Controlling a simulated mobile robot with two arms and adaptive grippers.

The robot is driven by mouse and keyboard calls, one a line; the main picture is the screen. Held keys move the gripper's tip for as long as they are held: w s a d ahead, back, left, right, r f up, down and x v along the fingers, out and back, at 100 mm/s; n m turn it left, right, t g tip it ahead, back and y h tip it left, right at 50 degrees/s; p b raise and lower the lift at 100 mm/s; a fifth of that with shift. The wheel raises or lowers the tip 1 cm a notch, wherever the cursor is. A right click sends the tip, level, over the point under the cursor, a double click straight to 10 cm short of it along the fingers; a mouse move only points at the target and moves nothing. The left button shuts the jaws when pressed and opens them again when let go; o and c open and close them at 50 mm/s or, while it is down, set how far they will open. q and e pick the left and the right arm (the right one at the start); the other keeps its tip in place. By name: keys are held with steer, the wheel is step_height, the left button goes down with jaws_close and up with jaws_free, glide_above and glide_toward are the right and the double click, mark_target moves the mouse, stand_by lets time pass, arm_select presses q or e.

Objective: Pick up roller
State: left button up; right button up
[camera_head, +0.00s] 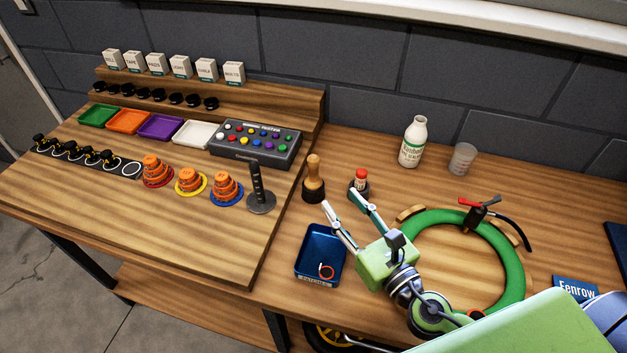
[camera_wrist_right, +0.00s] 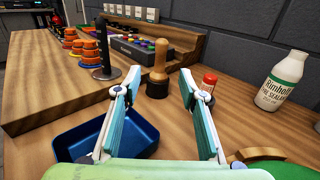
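A wooden-handled tool (camera_head: 314,175) with a dark round base stands upright in the middle of the bench; it appears to be the roller. It also shows in the right wrist view (camera_wrist_right: 158,66), straight ahead between the fingers. My right gripper (camera_head: 339,199) is open and empty, its fingers spread and pointing towards the tool, with a gap still between them. The fingers also frame the tool in the wrist view (camera_wrist_right: 153,84). My left gripper is not in view.
A blue tray (camera_head: 307,266) with a small red ring lies below the gripper. A red-capped bottle (camera_head: 361,180) stands close to the right finger. A black upright post (camera_head: 257,181) is at left. A green tyre ring (camera_head: 512,255), white bottle (camera_head: 412,145) and clear cup (camera_head: 461,160) are right.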

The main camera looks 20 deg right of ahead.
mark_target(316, 174)
steer(key=shift+f+b, duration=0.35)
steer(key=shift+f, duration=0.35)
steer(key=shift+w, duration=0.2)
steer(key=w+p, duration=0.1)
steer(key=w, duration=0.1)
steer(key=w+a+p, duration=0.1)
steer(key=w, duration=0.1)
steer(key=w+p, duration=0.1)
steer(key=w, duration=0.2)
steer(key=shift+a+r, duration=0.15)
steer(key=shift+w+a+f+p, duration=0.15)
steer(key=shift+w+a, duration=0.05)
steer(key=shift+w, duration=0.85)
steer(key=shift+w+a+f+p, duration=0.1)
steer(key=shift+w+a+f, duration=0.05)
steer(key=shift+w, duration=0.95)
steer(key=shift+w+a+f+p, duration=0.15)
steer(key=shift+w+a, duration=0.05)
steer(key=shift+w, duration=0.85)
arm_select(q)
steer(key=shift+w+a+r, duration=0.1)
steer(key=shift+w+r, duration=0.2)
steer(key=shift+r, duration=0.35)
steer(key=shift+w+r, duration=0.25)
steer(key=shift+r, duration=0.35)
arm_select(e)
steer(key=shift+s, duration=0.1)
jaws_close()
